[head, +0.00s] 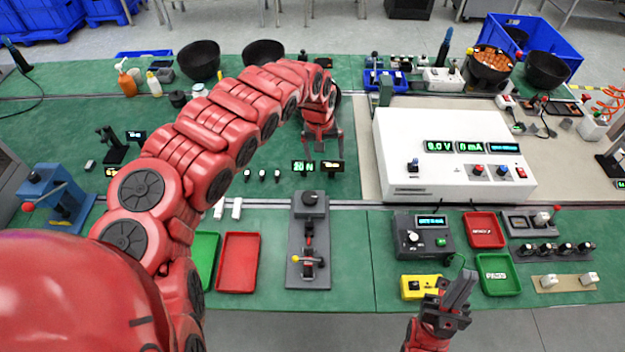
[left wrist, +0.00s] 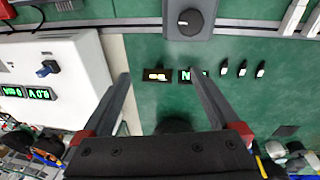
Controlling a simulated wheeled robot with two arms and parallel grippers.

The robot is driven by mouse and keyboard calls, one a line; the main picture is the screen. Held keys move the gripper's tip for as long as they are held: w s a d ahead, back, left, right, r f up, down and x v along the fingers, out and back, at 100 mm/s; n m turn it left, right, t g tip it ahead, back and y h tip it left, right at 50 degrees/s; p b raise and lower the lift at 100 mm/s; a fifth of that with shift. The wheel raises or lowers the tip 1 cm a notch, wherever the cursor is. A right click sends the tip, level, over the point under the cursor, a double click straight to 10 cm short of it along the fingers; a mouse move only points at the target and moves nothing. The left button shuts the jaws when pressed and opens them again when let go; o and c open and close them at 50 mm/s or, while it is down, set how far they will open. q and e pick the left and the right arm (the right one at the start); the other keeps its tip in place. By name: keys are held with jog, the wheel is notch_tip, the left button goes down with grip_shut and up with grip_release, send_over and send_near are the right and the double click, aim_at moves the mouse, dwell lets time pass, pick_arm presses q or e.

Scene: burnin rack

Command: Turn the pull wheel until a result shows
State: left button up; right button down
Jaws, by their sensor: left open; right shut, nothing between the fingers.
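The pull tester (head: 308,225) is a grey upright-running base at the front middle of the bench. Its near end carries the pull wheel (head: 309,266), a small grey part with a yellow knob. A dark round part (head: 311,198) sits at its far end and also shows in the left wrist view (left wrist: 190,21). Behind it, one display (head: 303,166) reads a green figure with N; a second display (head: 332,166) has orange text too small to read. My left gripper (head: 323,150) is open and empty beyond the displays. My right gripper (head: 462,288) is shut and empty at the front right.
A white power supply (head: 450,185) stands right of my left gripper. A red tray (head: 239,262) and green tray (head: 203,258) lie left of the tester. A dark control box (head: 424,237) and yellow box (head: 419,287) sit near my right gripper. A rail (head: 345,204) crosses the bench.

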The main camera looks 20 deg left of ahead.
pick_arm(q)
jog(key=s+a+r+g+y, duration=0.1)
jog(key=s+a+r+g, duration=0.1)
jog(key=s+a, duration=0.15)
jog(key=b, duration=0.8)
send_over(310, 196)
notch_tip(310, 196, down, 13)
jog(key=shift+s, duration=0.1)
jog(key=shift+f+p, duration=0.1)
jog(key=shift+p, duration=0.65)
notch_tip(310, 196, down, 2)
jog(key=shift+f+p, duration=0.2)
jog(key=shift+p, duration=0.15)
jog(key=shift+f, duration=1.05)
jog(key=c, duration=1.4)
